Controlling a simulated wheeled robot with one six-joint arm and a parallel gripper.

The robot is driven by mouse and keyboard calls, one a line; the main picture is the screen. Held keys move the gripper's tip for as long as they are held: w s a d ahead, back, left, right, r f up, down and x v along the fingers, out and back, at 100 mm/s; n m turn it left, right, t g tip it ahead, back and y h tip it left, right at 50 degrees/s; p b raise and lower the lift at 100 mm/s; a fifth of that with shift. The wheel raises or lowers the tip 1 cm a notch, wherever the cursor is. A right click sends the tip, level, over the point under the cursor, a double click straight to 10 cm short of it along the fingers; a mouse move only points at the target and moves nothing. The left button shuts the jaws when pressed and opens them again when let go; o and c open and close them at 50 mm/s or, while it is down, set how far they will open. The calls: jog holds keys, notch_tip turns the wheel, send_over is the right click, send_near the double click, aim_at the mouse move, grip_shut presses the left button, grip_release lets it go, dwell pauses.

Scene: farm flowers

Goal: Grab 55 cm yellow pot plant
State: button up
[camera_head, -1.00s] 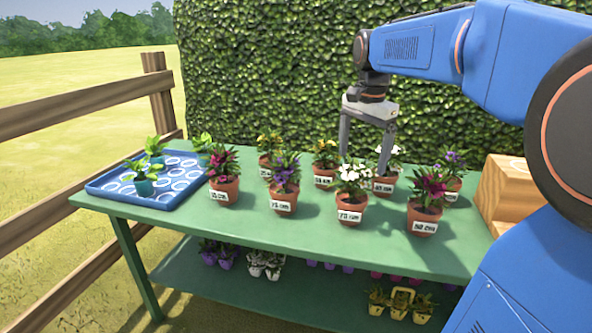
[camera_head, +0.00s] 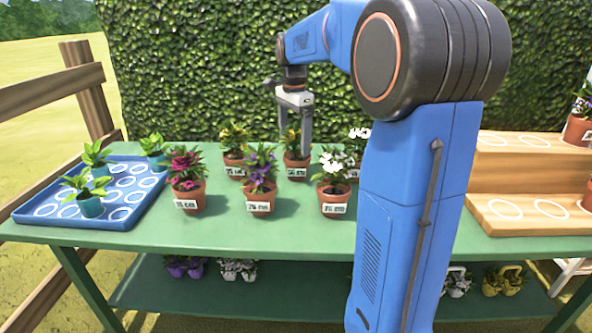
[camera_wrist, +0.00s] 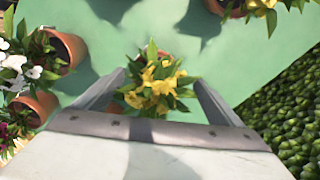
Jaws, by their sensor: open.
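A yellow-flowered plant in a terracotta pot (camera_head: 296,162) stands in the back row on the green table; its small label seems to read 55 cm. My gripper (camera_head: 294,130) is open and points down over this plant. In the wrist view, the yellow flowers (camera_wrist: 160,85) show between the open fingers (camera_wrist: 160,78), with the pot's rim largely hidden below the leaves. Another yellow-flowered pot (camera_head: 234,161) stands to its left, and its label is too blurred to read surely.
Purple (camera_head: 260,195), magenta (camera_head: 187,195) and white (camera_head: 333,195) potted plants stand in front. A blue tray (camera_head: 40,205) with small green seedlings lies at the left. A wooden stepped stand (camera_head: 500,180) is at the right. A hedge (camera_head: 180,60) rises close behind the table.

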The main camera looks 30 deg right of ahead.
aim_at(297, 167)
notch_tip(297, 167, down, 4)
jog(key=shift+f, duration=0.2)
jog(key=f, duration=0.2)
jog(key=s+f, duration=0.1)
jog(key=f, duration=0.1)
jog(key=shift+d+f, duration=0.1)
jog(key=shift+d, duration=0.15)
jog(key=shift+f, duration=0.65)
jog(key=c, duration=1.5)
